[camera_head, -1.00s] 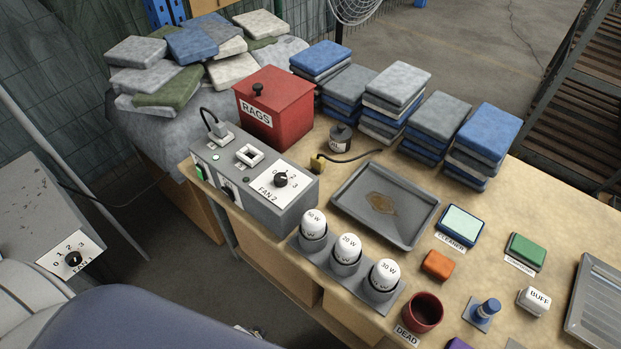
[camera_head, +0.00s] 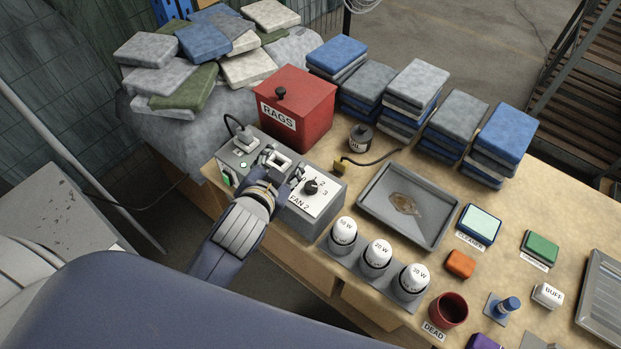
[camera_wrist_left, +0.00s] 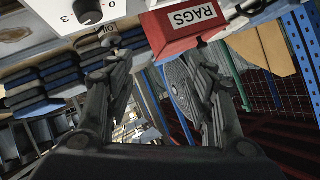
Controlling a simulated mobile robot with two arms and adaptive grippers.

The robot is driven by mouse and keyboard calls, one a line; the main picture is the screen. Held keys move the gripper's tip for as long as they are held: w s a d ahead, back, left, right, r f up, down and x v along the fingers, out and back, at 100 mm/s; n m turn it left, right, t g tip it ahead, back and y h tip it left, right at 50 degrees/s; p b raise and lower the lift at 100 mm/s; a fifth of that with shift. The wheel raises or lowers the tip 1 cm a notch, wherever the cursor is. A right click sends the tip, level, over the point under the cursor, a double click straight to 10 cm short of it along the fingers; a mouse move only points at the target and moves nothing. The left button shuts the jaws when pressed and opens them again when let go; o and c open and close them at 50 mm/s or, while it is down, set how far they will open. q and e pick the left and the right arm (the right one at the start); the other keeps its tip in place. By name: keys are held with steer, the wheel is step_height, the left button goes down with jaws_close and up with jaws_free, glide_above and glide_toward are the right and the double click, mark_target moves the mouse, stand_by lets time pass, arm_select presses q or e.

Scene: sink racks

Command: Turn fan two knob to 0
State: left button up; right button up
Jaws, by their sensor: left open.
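The fan two knob (camera_head: 311,187) is a black knob on a white plate marked FAN 2, on top of the grey control box (camera_head: 325,214). Which number it points at is too small to tell. My left gripper (camera_head: 283,167) is open over the box, just left of the knob and apart from it, and hides part of the plate. In the left wrist view the knob (camera_wrist_left: 88,11) is at the top left, outside my open left gripper (camera_wrist_left: 163,70). My right gripper is not in view.
The red RAGS box (camera_head: 297,105) stands right behind the control box. A plug (camera_head: 243,139) with a black cable is at the box's left end. Bulbs in holders (camera_head: 375,257) stand in front, to the right. A grey tray (camera_head: 365,212) lies right of the box.

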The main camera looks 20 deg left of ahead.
arm_select(q)
steer(key=w+d+r+m+t+h, duration=0.4)
steer(key=d+r+m, duration=0.15)
steer(key=r, duration=0.45)
steer(key=w+d+r+m+t+h, duration=0.35)
steer(key=d+r+m, duration=0.2)
steer(key=r, duration=0.45)
steer(key=s+d+r+m+g+h, duration=0.1)
steer(key=s+d+m+g+h, duration=0.3)
steer(key=d+m+g+h, duration=0.5)
steer(key=s+d+m+g+h, duration=0.4)
steer(key=d+m, duration=0.4)
steer(key=m, duration=0.4)
steer(key=m+g+y, duration=0.7)
steer(key=m+y, duration=0.3)
steer(key=y, duration=1)
glide_above(311, 185)
step_height(311, 185, down, 21)
steer(key=shift+h, duration=0.25)
step_height(311, 185, down, 10)
steer(key=p, duration=0.3)
steer(key=shift+f, duration=0.1)
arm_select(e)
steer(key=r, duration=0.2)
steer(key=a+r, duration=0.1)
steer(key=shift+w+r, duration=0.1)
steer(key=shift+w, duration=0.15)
